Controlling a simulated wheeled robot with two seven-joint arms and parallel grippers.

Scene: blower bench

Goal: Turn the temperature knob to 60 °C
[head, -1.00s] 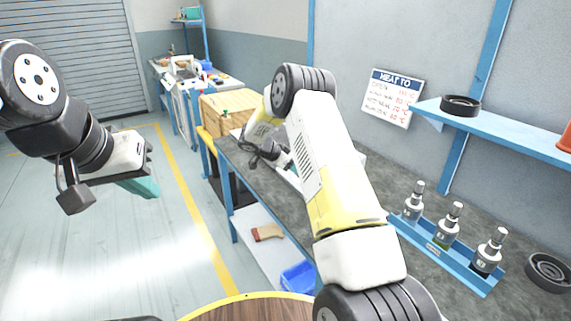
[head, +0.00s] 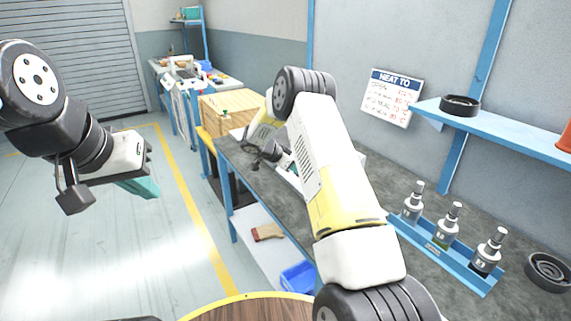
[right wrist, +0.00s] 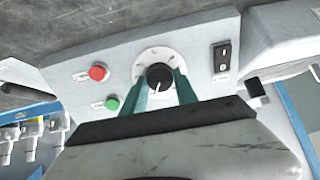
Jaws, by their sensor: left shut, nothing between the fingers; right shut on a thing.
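The temperature knob (right wrist: 159,77) is a black round knob with a white pointer line on a white dial (right wrist: 141,64), in the right wrist view. It sits on a pale grey control panel (right wrist: 115,50). My right gripper (right wrist: 160,88) has its teal fingers on either side of the knob and is shut on it. The dial's numbers are too small to read. In the head view my right arm hides the panel and knob. My left gripper (head: 142,187) is shut and empty, out over the floor at the left, away from the bench.
A red button (right wrist: 98,73), a green button (right wrist: 112,104) and a black rocker switch (right wrist: 222,56) flank the dial. In the head view a "HEAT TO" sign (head: 391,97) hangs on the wall. A blue rack (head: 437,254) with several metal holders stands on the bench (head: 290,207).

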